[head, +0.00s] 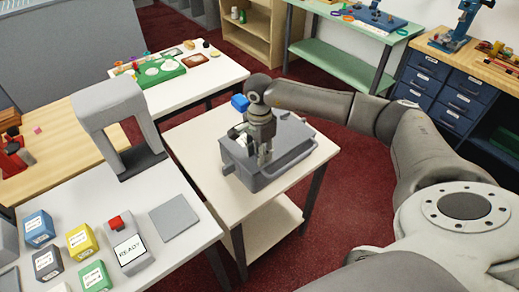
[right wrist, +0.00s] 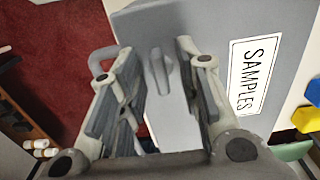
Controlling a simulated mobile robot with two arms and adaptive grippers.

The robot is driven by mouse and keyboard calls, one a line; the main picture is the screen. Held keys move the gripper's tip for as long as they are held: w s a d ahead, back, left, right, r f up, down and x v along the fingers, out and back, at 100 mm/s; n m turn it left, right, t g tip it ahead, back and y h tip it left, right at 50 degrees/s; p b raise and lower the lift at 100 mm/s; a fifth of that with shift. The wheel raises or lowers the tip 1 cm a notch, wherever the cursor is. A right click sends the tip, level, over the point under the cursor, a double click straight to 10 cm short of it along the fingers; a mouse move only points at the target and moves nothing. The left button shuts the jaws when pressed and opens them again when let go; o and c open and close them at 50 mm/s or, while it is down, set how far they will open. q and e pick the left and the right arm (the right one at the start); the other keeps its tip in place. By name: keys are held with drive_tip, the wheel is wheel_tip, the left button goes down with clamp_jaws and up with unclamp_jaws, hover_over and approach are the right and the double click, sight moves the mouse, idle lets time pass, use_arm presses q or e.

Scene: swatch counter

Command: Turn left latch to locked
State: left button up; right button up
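A grey case (head: 292,162) stands on a small white table. In the right wrist view its grey face (right wrist: 200,20) bears a white SAMPLES label (right wrist: 255,75). A small elongated grey latch (right wrist: 161,72) stands out from that face, left of the label. My right gripper (head: 264,158) is over the near side of the case in the head view. In the right wrist view its two fingers (right wrist: 162,85) are apart, one on each side of the latch, with gaps visible. I cannot tell whether this is the left latch. My left gripper is not in view.
A white table (head: 247,228) carries the case. A near-left counter (head: 150,200) holds coloured boxes, a red-button READY device (head: 127,245) and a grey arch (head: 110,105). A table behind holds a green tray (head: 158,72). Red floor (head: 335,215) is open right of the case.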

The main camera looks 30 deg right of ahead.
drive_tip(key=shift+f, duration=0.1)
clamp_jaws()
